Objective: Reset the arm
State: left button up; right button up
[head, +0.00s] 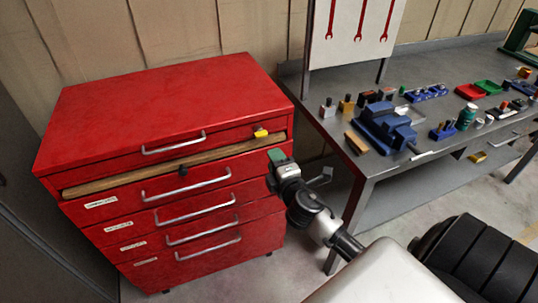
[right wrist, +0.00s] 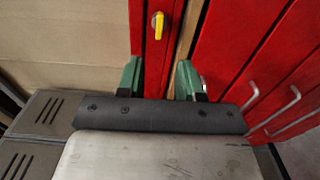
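My right arm comes in from the bottom right of the head view. Its gripper (head: 276,157) is in front of the red tool cabinet's right side, near the upper drawers. In the right wrist view its two green fingers (right wrist: 158,80) stand apart with nothing held between them. Past them are the red drawer front and a yellow latch or key (right wrist: 157,24). The same yellow piece (head: 260,132) shows on the top drawer in the head view. My left gripper is not in view.
The red cabinet (head: 160,105) has several drawers with silver handles, all looking shut, and a wooden strip (head: 150,172). To the right a grey workbench (head: 350,185) carries a blue vise (head: 385,128), red and green trays and small tools. Bare floor lies between them.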

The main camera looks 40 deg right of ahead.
jog(key=s+a+f+m+g+y, duration=0.1)
jog(key=s+f+m+g, duration=0.35)
jog(key=f, duration=1.25)
jog(key=s+a+f+m+g+y, duration=0.15)
jog(key=s+f+g, duration=0.5)
jog(key=f, duration=1.05)
jog(key=s+a+f+m+g, duration=0.2)
jog(key=s+f, duration=0.3)
jog(key=s, duration=0.5)
jog(key=s+a+f+m+g+y, duration=0.1)
jog(key=s+a+f+m, duration=0.1)
jog(key=s+f, duration=0.4)
jog(key=s+a+f+m+g, duration=0.2)
jog(key=s+a+f+m, duration=0.1)
jog(key=s, duration=1.2)
notch_tip(320, 180, down, 2)
jog(key=shift+a+f+g, duration=0.25)
jog(key=shift+a+g, duration=0.05)
jog(key=shift+a, duration=0.5)
jog(key=shift+y, duration=0.25)
